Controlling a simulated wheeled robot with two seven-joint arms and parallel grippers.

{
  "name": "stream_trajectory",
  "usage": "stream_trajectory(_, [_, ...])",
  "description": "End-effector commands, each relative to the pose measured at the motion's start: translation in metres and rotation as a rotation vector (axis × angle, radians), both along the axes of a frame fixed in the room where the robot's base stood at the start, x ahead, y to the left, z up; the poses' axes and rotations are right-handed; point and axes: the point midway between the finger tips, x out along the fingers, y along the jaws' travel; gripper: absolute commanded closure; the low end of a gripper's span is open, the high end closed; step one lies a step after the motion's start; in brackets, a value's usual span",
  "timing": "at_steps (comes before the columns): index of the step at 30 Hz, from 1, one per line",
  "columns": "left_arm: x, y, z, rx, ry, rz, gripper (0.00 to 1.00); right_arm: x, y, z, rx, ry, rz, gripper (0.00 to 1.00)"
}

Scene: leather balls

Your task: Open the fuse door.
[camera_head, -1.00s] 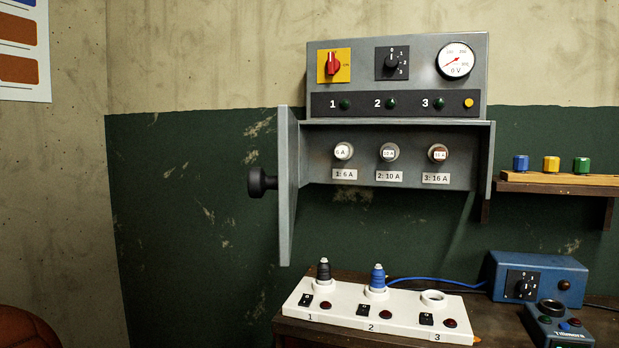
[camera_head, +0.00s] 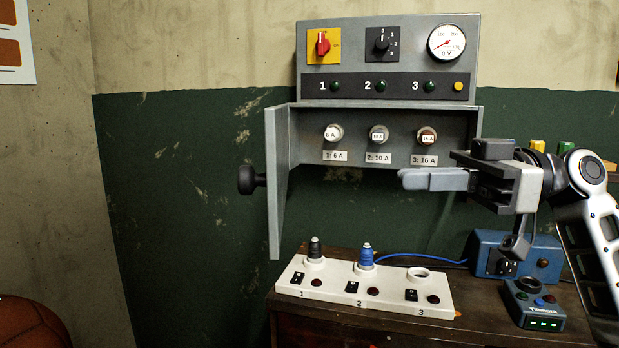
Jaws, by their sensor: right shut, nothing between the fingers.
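The fuse door (camera_head: 276,185) is a grey panel hinged at the left side of the grey fuse box (camera_head: 388,60). It stands swung open, sticking out toward me, with a black knob (camera_head: 250,180) on its outer face to the left. Inside the box, three fuses show: 6 A (camera_head: 333,133), 10 A (camera_head: 379,134) and 16 A (camera_head: 427,137). My right gripper (camera_head: 405,180) is shut and empty, in front of the box's lower right part, pointing left. It is apart from the door. My left gripper is not in view.
A white socket strip (camera_head: 385,296) with a black plug (camera_head: 315,250) and a blue plug (camera_head: 367,257) lies on the dark wooden table (camera_head: 480,325). A blue device (camera_head: 545,258) and a handheld tester (camera_head: 533,303) stand right. A brown ball (camera_head: 30,325) is at lower left.

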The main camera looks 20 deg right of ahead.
Motion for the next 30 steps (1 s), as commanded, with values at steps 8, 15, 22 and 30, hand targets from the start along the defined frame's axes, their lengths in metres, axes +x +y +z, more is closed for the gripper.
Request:
stream_trajectory(8, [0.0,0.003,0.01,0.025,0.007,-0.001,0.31,0.015,0.056,0.003,0.0,0.004,0.005,1.0])
stream_trajectory(15, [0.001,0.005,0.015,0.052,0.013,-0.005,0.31,0.028,0.1,0.002,0.002,0.004,0.001,1.0])
stream_trajectory(22, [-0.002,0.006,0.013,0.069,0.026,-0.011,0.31,0.034,0.121,0.0,0.002,0.006,-0.001,1.0])
stream_trajectory(30, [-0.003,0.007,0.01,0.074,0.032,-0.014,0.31,0.035,0.124,-0.001,0.003,0.006,-0.002,1.0])
